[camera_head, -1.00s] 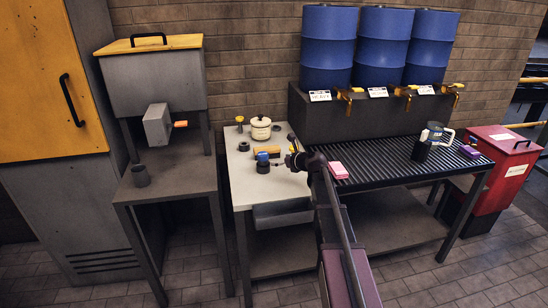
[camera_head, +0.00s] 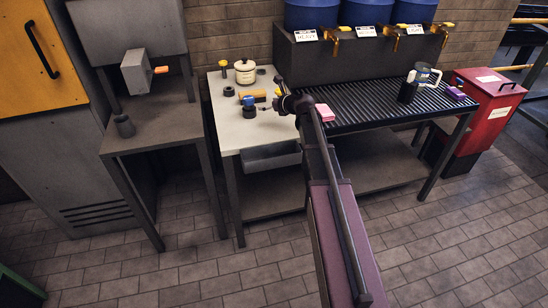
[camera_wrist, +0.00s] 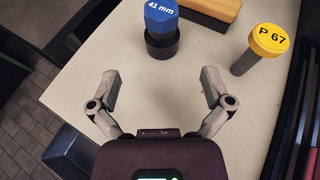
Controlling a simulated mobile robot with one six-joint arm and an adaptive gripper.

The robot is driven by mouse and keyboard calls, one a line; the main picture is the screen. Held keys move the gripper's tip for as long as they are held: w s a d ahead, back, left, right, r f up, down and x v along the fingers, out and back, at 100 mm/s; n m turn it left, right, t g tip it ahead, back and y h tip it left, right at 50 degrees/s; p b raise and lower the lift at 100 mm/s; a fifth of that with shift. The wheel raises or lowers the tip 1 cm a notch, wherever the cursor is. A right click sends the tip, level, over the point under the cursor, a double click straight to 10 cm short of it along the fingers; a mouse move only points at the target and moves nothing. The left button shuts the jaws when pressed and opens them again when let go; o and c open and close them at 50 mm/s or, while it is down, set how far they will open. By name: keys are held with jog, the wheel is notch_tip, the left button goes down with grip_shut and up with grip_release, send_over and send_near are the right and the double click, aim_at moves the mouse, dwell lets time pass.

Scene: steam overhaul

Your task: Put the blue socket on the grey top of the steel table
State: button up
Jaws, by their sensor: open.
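The blue socket (camera_head: 248,101), marked 41 mm in the wrist view (camera_wrist: 161,13), stands upright with its lower part in or on a black round piece (camera_wrist: 162,45); I cannot tell which. It is on the cream-topped bench (camera_head: 228,133). My gripper (camera_wrist: 161,90) is open and empty, with its fingers apart and the socket ahead of them. In the head view my gripper (camera_head: 283,103) is to the right of the socket and partly hidden by my arm. The steel table (camera_head: 165,133) with a grey top stands to the left of the bench, under a hopper.
A cream pot (camera_head: 245,72) and dark rings (camera_head: 229,91) are on the bench. A ribbed drain top (camera_head: 385,105) extends right.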

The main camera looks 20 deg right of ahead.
jog(key=s+a+f+n+g, duration=0.1)
jog(key=s+n, duration=0.1)
jog(key=s+a+f+n, duration=0.1)
jog(key=s+a+n, duration=0.1)
jog(key=s+a+f+n+g, duration=0.1)
jog(key=s+n, duration=0.1)
jog(key=s, duration=0.1)
jog(key=shift+a+f+n+g, duration=0.15)
jog(key=shift+a+n+g, duration=0.15)
jog(key=shift+n, duration=0.1)
jog(key=s+a+f+n+g, duration=0.1)
jog(key=s+n, duration=0.1)
jog(key=s, duration=0.1)
jog(key=s+a+f+n+g+h, duration=0.1)
jog(key=s+n, duration=0.2)
jog(key=s+a+f+n+g, duration=0.1)
jog(key=s+f+n, duration=0.1)
jog(key=s+n, duration=0.1)
jog(key=shift+s+g, duration=0.2)
jog(key=shift+g, duration=0.1)
jog(key=s+f+n+g+h, duration=0.2)
jog(key=s+n, duration=0.5)
jog(key=s, duration=0.2)
jog(key=s+d+f+n+g+h, duration=0.1)
jog(key=s+f+n+g+h, duration=0.1)
jog(key=s+n, duration=0.6)
jog(key=shift+s+d+g+h, duration=0.25)
jog(key=shift+s+g+h, duration=0.5)
jog(key=shift+s, duration=0.45)
jog(key=c, duration=0.6)
